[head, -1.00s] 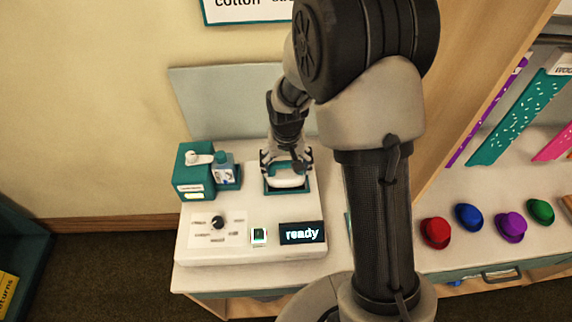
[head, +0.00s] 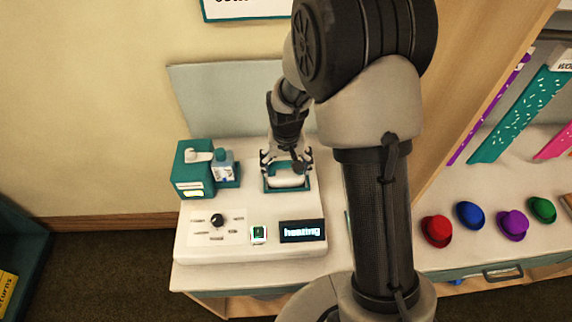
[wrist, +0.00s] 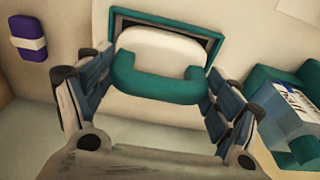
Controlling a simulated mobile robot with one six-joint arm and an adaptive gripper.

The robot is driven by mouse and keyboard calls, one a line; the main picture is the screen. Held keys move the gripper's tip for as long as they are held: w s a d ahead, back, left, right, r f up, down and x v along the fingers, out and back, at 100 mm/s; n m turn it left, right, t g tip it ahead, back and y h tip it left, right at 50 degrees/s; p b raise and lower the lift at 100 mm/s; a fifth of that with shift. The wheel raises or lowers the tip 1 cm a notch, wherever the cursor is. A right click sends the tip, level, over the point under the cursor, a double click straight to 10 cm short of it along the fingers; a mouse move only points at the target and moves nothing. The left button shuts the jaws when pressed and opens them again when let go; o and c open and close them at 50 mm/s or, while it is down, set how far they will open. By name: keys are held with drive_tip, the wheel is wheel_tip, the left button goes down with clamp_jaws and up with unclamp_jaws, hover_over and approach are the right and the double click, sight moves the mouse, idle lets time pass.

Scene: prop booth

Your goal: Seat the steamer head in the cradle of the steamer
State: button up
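The steamer head (wrist: 165,52) is white with a teal U-shaped handle (wrist: 158,88). It lies within the teal-rimmed cradle (wrist: 190,28) on the white steamer base (head: 250,248); a dark gap shows along the cradle's far side. Whether it sits fully down cannot be told. My gripper (wrist: 160,85) is over the cradle, one finger close against each end of the handle. I cannot tell whether the pads press on it or stand just clear. In the head view the steamer head (head: 288,179) shows white below my fingers. The display (head: 303,231) appears to read "heating".
A teal box with a bottle (head: 223,166) stands left of the cradle. A dial (head: 217,220) and a green switch (head: 258,234) are at the front. Several coloured hats (head: 470,215) lie on the right. A grey panel (head: 225,100) stands behind.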

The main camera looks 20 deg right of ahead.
drive_tip(key=o, duration=0.4)
drive_tip(key=shift+r, duration=0.1)
drive_tip(key=r, duration=0.4)
drive_tip(key=s+r, duration=0.1)
drive_tip(key=r, duration=0.6)
drive_tip(key=shift+s+a+r, duration=0.15)
drive_tip(key=shift+s+r, duration=0.1)
drive_tip(key=shift+r, duration=0.15)
drive_tip(key=s+r+t, duration=0.1)
drive_tip(key=s+r, duration=0.9)
drive_tip(key=s, duration=0.4)
drive_tip(key=s+r+n+t, duration=0.1)
drive_tip(key=s, duration=0.3)
drive_tip(key=s+n+t, duration=0.1)
drive_tip(key=s, duration=0.4)
drive_tip(key=shift+s+d+r, duration=0.2)
drive_tip(key=shift+s+r, duration=0.15)
drive_tip(key=shift+r, duration=0.05)
